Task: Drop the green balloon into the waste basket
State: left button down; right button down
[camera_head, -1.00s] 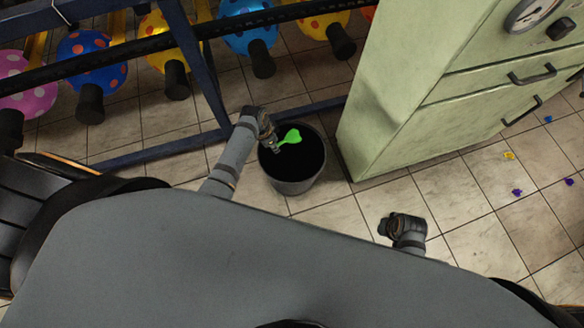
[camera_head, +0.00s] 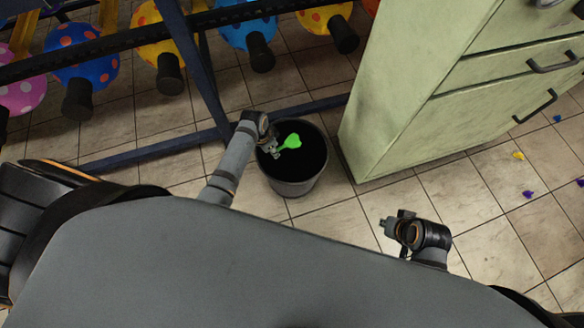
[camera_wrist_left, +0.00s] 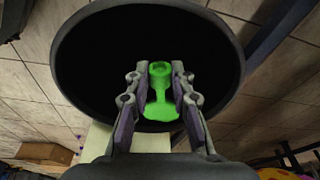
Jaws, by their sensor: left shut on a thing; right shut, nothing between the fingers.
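The green balloon (camera_head: 290,142) is small and limp. My left gripper (camera_head: 274,150) is shut on it and holds it over the mouth of the dark round waste basket (camera_head: 297,188). In the left wrist view the balloon (camera_wrist_left: 160,88) sits between the two fingers (camera_wrist_left: 160,76), with the basket's dark inside (camera_wrist_left: 90,65) behind it. How far the balloon is below or above the rim is hard to tell. My right gripper (camera_head: 386,225) is shut and empty, out over the floor to the right of the basket.
A pale green cabinet (camera_head: 400,110) with drawers stands just right of the basket. A dark blue metal frame (camera_head: 190,65) with dotted balloon shapes (camera_head: 80,60) is behind and left. Small coloured bits (camera_head: 527,194) lie on the tiled floor at right.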

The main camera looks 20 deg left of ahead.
pick_arm(q)
jog(key=shift+f, duration=0.15)
jog(key=c, duration=1.1)
grip_release()
jog(key=r, duration=0.4)
jog(key=s+a+r, duration=0.1)
jog(key=r, duration=0.6)
jog(key=shift+s+a+r, duration=0.3)
jog(key=shift+s+r, duration=0.1)
